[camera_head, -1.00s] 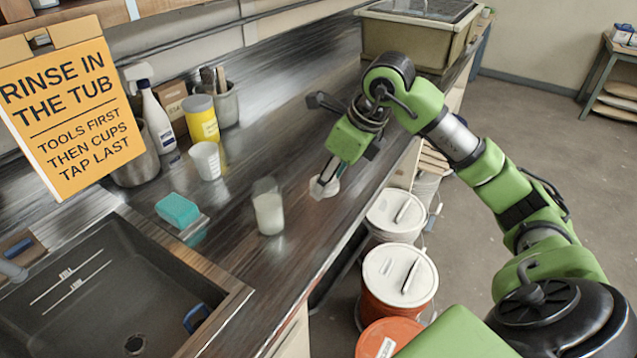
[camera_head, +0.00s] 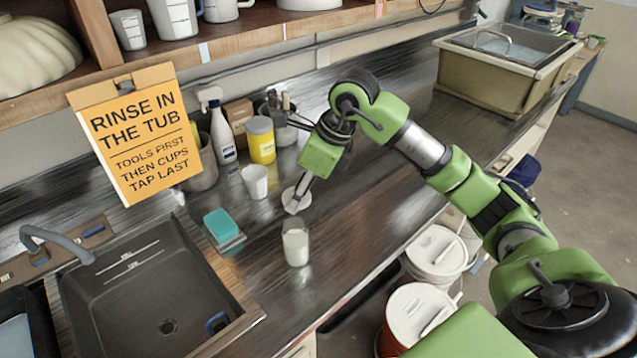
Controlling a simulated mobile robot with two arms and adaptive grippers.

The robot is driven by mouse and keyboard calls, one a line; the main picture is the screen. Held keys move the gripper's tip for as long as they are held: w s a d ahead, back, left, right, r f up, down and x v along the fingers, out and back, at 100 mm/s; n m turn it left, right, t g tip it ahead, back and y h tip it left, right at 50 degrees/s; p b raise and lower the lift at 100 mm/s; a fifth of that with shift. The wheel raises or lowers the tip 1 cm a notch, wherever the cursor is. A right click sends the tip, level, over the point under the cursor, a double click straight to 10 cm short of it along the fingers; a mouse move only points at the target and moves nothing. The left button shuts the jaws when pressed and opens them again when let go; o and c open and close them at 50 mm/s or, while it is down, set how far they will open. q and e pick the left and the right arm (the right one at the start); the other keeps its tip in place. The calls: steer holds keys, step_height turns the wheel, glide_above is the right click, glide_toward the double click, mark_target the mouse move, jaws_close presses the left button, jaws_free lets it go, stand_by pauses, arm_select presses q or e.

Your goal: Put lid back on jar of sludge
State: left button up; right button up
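The jar (camera_head: 296,245) is a clear glass holding pale whitish sludge. It stands upright and open-topped on the dark counter, right of the sink. The lid (camera_head: 292,207) is a small white disc just behind the jar, apart from its mouth. My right gripper (camera_head: 299,192) points down at the lid and appears shut on it. The fingertips are small and partly merge with the lid. I cannot tell how high the lid is above the counter. My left gripper is not in view.
A white cup (camera_head: 255,182), yellow canister (camera_head: 261,140) and spray bottle (camera_head: 222,133) stand behind the jar. A teal sponge (camera_head: 221,225) lies left, beside the sink (camera_head: 150,290). White-lidded buckets (camera_head: 437,252) stand below the counter edge. The counter to the right is clear.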

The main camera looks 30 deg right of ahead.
steer(key=shift+w+a+r, duration=0.2)
steer(key=shift+a, duration=0.05)
steer(key=shift+a+f, duration=0.1)
steer(key=shift+f, duration=0.25)
steer(key=shift+w+a+f+b, duration=0.1)
steer(key=shift+f+b, duration=0.35)
steer(key=shift+f, duration=0.05)
step_height(320, 180, down, 3)
steer(key=shift+f+b, duration=0.2)
steer(key=shift+b, duration=0.9)
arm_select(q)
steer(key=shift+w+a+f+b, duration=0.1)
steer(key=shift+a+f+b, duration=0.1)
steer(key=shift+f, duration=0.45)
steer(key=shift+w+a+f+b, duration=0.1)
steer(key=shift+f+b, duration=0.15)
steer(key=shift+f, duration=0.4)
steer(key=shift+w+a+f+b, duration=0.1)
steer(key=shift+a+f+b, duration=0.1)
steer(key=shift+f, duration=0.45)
arm_select(e)
steer(key=shift+f, duration=0.7)
arm_select(q)
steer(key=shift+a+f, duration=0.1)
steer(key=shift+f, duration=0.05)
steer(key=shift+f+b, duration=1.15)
steer(key=shift+b, duration=0.15)
arm_select(e)
steer(key=shift+f, duration=0.8)
